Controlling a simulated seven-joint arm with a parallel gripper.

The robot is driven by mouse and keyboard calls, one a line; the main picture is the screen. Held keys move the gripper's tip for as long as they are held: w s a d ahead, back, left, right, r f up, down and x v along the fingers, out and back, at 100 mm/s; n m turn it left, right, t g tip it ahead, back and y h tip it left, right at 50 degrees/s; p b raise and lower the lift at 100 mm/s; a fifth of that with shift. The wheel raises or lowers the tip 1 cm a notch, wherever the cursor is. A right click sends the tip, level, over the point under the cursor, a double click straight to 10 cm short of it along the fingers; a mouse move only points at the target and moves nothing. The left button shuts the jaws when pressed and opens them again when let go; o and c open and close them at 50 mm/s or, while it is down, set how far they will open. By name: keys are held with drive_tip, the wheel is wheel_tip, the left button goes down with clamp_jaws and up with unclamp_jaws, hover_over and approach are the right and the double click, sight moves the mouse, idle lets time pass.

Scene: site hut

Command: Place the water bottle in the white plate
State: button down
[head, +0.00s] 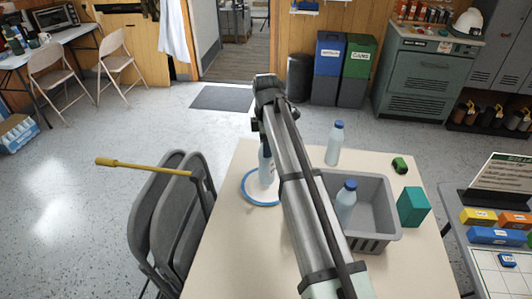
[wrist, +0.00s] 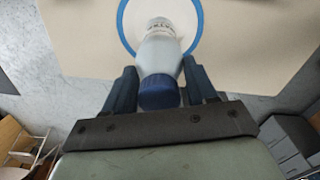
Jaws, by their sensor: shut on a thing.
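The white plate (head: 250,196) with a blue rim lies on the table left of my arm; part of it is hidden by the arm. My gripper (head: 264,133) is above it, shut on a water bottle (head: 265,172) with a clear body. In the wrist view the bottle (wrist: 162,55) and its blue cap (wrist: 159,92) sit between both fingers, with the plate (wrist: 127,35) around its far end. The bottle looks upright over the plate. I cannot tell whether its base touches the plate.
A second bottle (head: 334,145) stands right of my arm, and a third (head: 346,203) is in the grey bin (head: 386,220). A teal box (head: 413,207) and a small green object (head: 400,164) are at right. A folded chair (head: 158,213) stands by the table's left edge.

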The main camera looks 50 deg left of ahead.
drive_tip(key=shift+f, duration=1.75)
drive_tip(key=shift+c, duration=1.7)
unclamp_jaws()
drive_tip(key=shift+f, duration=0.1)
wheel_tip(320, 180, up, 12)
drive_tip(key=shift+r, duration=0.15)
